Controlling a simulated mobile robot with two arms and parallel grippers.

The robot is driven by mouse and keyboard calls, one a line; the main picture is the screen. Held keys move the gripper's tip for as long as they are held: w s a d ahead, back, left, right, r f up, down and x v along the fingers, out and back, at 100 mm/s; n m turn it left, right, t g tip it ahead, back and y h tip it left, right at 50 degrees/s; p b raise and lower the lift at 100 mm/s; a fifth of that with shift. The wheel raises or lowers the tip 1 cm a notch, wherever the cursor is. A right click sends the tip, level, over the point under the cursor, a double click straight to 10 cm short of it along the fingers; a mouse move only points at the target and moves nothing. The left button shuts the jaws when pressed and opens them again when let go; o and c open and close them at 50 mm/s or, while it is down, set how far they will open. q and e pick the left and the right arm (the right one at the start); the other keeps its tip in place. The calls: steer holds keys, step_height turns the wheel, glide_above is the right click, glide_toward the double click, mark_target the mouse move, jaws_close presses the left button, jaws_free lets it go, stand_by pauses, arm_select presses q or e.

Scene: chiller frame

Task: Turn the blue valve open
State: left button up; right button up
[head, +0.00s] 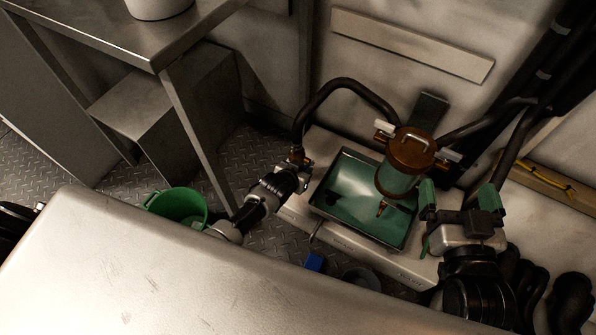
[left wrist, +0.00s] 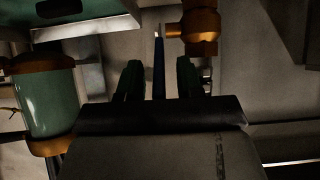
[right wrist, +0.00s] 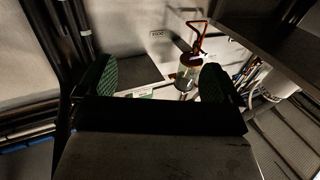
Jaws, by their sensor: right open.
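The valve's brass-orange body (head: 298,155) sits at the lower end of a black hose, left of the green tray. In the left wrist view the orange body (left wrist: 200,28) is at the upper right, and a thin dark blue handle (left wrist: 159,66) shows nearly edge-on. My left gripper (head: 302,176) is at the valve; in its wrist view the fingers (left wrist: 158,80) stand apart on either side of the handle, with gaps visible. The handle is hidden in the head view. My right gripper (head: 462,197) is open and empty, right of the tray. It also shows open in its wrist view (right wrist: 158,82).
A green tray (head: 335,212) stands beside the valve, with an orange-capped glass filter (head: 412,150) over it. Black hoses (head: 345,84) arch behind. A green bucket (head: 180,205) and a small blue object (head: 314,262) are lower down. A metal table (head: 150,45) is at upper left.

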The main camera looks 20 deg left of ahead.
arm_select(q)
steer(key=shift+s+r, duration=0.1)
steer(key=shift+r, duration=0.05)
steer(key=p+v, duration=0.5)
steer(key=v, duration=0.5)
steer(key=shift+s, duration=0.25)
arm_select(e)
steer(key=s+d+f+g+h, duration=0.2)
steer(key=s+f+g, duration=0.3)
steer(key=s+g, duration=0.1)
steer(key=s+d+f+g+h, duration=0.1)
steer(key=s+d+f+g, duration=0.2)
steer(key=s+f+g, duration=0.2)
steer(key=s+g, duration=0.2)
steer(key=shift+d+m+g+h, duration=0.25)
steer(key=shift+m+g+h, duration=0.15)
arm_select(q)
steer(key=shift+a, duration=0.1)
